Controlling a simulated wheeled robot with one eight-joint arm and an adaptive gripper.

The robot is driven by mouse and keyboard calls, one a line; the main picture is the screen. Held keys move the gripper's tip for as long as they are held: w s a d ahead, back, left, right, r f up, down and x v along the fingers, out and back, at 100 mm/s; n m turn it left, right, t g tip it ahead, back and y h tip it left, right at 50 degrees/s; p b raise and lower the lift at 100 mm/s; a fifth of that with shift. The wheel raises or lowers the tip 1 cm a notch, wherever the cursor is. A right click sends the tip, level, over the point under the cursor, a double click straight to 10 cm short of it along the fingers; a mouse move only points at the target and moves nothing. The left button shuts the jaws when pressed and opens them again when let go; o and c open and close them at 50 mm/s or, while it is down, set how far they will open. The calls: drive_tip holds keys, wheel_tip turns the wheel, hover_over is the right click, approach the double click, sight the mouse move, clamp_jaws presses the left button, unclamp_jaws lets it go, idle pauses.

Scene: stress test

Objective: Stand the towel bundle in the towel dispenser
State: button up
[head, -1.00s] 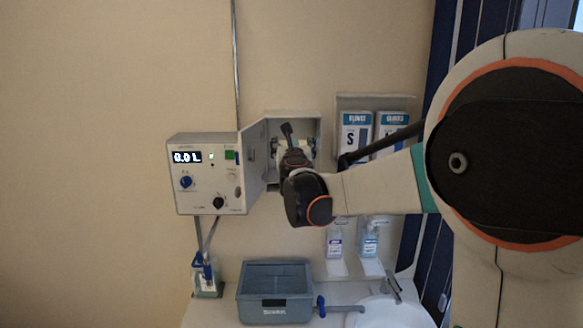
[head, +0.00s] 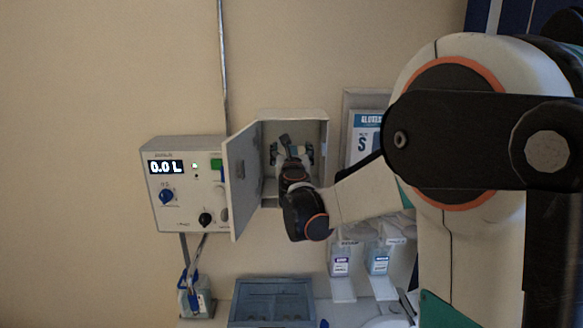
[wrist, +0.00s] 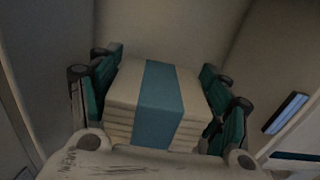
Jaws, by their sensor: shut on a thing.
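The towel bundle (wrist: 123,93) is a stack of folded cream towels with a blue band around it. In the wrist view it sits between the green-padded fingers of my gripper (wrist: 160,95), which is shut on it. In the head view my gripper (head: 292,152) reaches into an open wall cabinet, the towel dispenser (head: 319,130). My own wrist hides most of the bundle there. The dispenser's door (head: 242,180) stands open to the left. I cannot tell whether the bundle touches the dispenser's inside.
A control box (head: 180,195) with a 0.0 L display hangs left of the door. A glove box (head: 366,135) is on the wall at right. Soap bottles (head: 340,262), a grey-blue bin (head: 270,290) and a small bottle (head: 196,300) are below.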

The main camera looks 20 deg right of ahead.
drive_tip(key=shift+s+f, duration=0.1)
drive_tip(key=shift+f, duration=2.05)
drive_tip(key=shift+f, duration=0.2)
drive_tip(key=o, duration=1.1)
drive_tip(key=shift+r, duration=0.1)
